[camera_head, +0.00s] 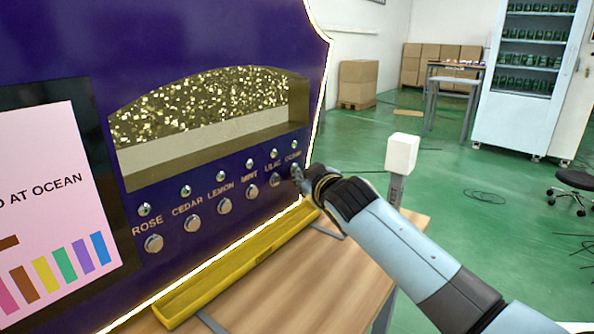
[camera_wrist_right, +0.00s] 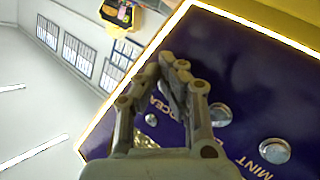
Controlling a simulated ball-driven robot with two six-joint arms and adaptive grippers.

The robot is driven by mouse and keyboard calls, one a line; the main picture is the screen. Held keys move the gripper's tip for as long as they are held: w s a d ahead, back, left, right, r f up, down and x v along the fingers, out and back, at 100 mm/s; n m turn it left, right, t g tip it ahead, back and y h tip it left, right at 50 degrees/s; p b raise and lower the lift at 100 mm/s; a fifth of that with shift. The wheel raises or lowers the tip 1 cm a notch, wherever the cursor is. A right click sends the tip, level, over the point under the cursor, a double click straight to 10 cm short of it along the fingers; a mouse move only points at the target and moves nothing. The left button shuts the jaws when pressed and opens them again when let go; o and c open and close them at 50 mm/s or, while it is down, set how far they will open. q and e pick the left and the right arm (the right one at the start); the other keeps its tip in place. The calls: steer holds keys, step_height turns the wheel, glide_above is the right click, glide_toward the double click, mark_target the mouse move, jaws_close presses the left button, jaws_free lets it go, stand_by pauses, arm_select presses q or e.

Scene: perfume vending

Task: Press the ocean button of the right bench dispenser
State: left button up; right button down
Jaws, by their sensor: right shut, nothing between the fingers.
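The purple dispenser (camera_head: 230,205) stands on the bench at left, with a row of round silver buttons labelled ROSE, CEDAR, LEMON, MINT, LILAC and OCEAN. The OCEAN label (camera_head: 293,156) is at the row's right end; it also shows partly behind the fingers in the wrist view (camera_wrist_right: 154,106). My right gripper (camera_head: 299,174) is shut and empty, its fingertips at the panel over the ocean button, which they hide. In the wrist view the shut fingertips (camera_wrist_right: 174,66) are close to the panel; I cannot tell whether they touch the button. My left gripper is out of view.
The LILAC button (camera_head: 276,180) is just left of my right fingertips. A yellow tray (camera_head: 235,262) runs below the buttons on the wooden bench (camera_head: 330,285). A white block on a post (camera_head: 402,153) stands behind my right arm. A screen (camera_head: 45,200) is at left.

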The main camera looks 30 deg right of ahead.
steer(key=shift+s, duration=0.15)
steer(key=shift+s+d+p, duration=0.35)
steer(key=shift+s+p, duration=0.1)
steer(key=shift+s, duration=0.25)
steer(key=shift+s+d+p, duration=0.25)
steer(key=shift+s+d, duration=0.05)
steer(key=shift+s, duration=0.45)
steer(key=shift+s+d+p, duration=0.2)
steer(key=shift+s+d, duration=0.15)
steer(key=shift+s, duration=0.45)
steer(key=shift+s+d+p, duration=0.25)
steer(key=shift+s+d, duration=0.05)
steer(key=shift+s, duration=0.45)
